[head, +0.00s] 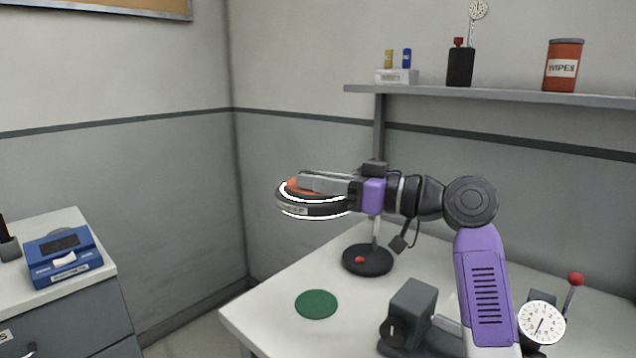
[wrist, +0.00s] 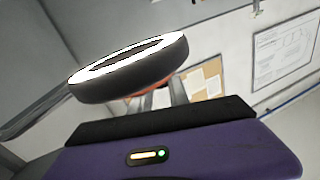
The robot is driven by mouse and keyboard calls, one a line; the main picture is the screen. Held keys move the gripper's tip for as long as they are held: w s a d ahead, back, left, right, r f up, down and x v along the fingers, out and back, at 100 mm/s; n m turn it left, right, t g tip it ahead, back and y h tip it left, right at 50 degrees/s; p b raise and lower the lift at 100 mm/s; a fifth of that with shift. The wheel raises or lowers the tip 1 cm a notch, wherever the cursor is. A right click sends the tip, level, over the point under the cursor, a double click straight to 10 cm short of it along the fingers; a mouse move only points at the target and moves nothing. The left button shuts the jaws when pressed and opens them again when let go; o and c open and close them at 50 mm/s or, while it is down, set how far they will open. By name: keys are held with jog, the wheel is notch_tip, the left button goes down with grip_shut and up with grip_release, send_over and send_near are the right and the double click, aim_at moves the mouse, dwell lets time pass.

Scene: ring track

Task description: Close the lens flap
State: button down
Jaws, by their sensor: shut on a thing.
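The magnifier lamp's dark round head (head: 312,208) with a glowing white rim hangs above the bench on a post with a black round base (head: 367,260). The orange lens flap (head: 292,186) shows at the top of the head, mostly hidden by my gripper (head: 312,183). My gripper reaches in from the right and is shut on the flap. In the wrist view the lamp head (wrist: 130,84) fills the upper middle, and an orange strip of the flap (wrist: 152,98) shows beside my gripper's fingers (wrist: 175,90). I cannot tell whether the flap lies fully flat on the head.
A green disc (head: 316,304) lies on the white bench (head: 268,306). A dial gauge (head: 542,323) and a red-knobbed lever (head: 576,279) stand at the right. A shelf (head: 480,93) with a wipes tub (head: 563,65) runs along the back wall. A blue device (head: 64,255) sits at left.

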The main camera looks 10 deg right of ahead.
jog(key=shift+f, duration=0.25)
jog(key=c, duration=1.3)
grip_release()
jog(key=shift+o, duration=0.2)
notch_tip(320, 180, up, 20)
jog(key=p, duration=0.2)
jog(key=shift+r+p, duration=0.15)
jog(key=shift+p, duration=0.15)
jog(key=shift+s, duration=0.1)
